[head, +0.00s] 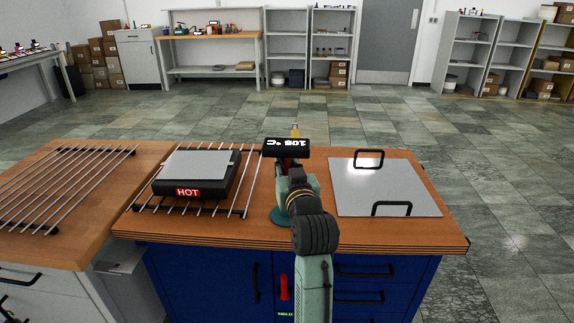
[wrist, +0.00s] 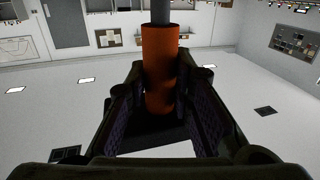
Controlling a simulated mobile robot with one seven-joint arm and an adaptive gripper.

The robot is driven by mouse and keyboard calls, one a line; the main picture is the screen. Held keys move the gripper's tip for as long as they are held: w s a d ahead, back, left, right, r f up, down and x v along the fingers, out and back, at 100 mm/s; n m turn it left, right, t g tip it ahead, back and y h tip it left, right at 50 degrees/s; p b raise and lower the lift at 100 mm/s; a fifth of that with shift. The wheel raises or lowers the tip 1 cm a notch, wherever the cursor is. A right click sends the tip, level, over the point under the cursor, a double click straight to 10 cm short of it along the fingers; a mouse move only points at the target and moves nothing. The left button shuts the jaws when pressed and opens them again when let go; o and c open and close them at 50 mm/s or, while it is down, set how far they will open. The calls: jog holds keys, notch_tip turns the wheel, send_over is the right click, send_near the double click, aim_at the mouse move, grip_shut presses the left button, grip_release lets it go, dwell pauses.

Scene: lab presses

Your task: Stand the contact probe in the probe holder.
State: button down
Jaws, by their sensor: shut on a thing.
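The contact probe has an orange handle (wrist: 158,75) with a grey shaft, seen in the wrist view. My gripper (wrist: 160,105) is shut around that handle, one finger on each side. In the head view my gripper (head: 291,168) is above the middle of the blue cabinet's wooden top, largely hidden by my arm. A round teal base (head: 281,218), apparently the probe holder's, stands on the wood below. Its upper part is hard to separate from my arm, and I cannot tell whether the probe touches it.
Left of the base, a dark hot plate marked HOT (head: 190,190) with a grey plate on top rests on a wire rack (head: 240,205). Right, a flat grey panel (head: 385,187) has two black handles. Another rack (head: 60,185) lies on the left bench.

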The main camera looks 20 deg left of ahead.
jog(key=shift+f+b, duration=1.95)
jog(key=shift+f, duration=0.85)
jog(key=c, duration=1.3)
grip_release()
jog(key=v, duration=0.7)
jog(key=shift+s+d+r, duration=0.1)
jog(key=shift+s+d, duration=0.05)
jog(key=shift+s, duration=0.1)
